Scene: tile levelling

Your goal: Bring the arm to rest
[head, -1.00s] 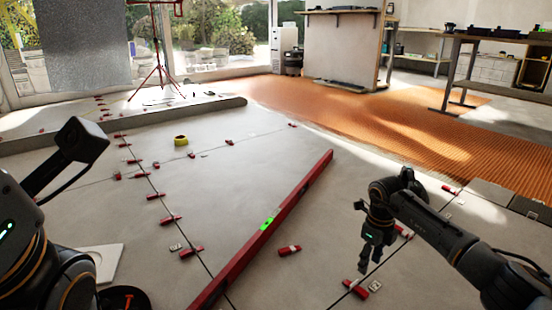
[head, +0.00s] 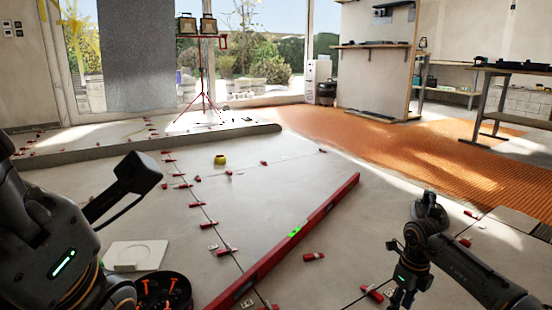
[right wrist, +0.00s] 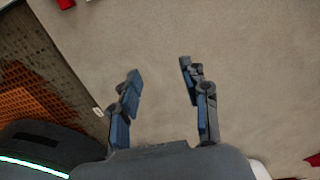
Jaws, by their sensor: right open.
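My right gripper (head: 400,298) hangs fingers-down at the lower right of the head view, above the grey tile floor. In the right wrist view its two fingers (right wrist: 160,68) are apart with only bare floor between them, so it is open and empty. My left arm (head: 50,240) fills the left edge of the head view; its fingers do not show.
A long red level (head: 320,210) lies diagonally on the tiles (head: 270,185). Red clips (head: 313,257) line the joints. A yellow tape roll (head: 220,159), a white square plate (head: 136,256) and a dark tub (head: 165,290) are at left. An orange mat (head: 420,150) lies behind.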

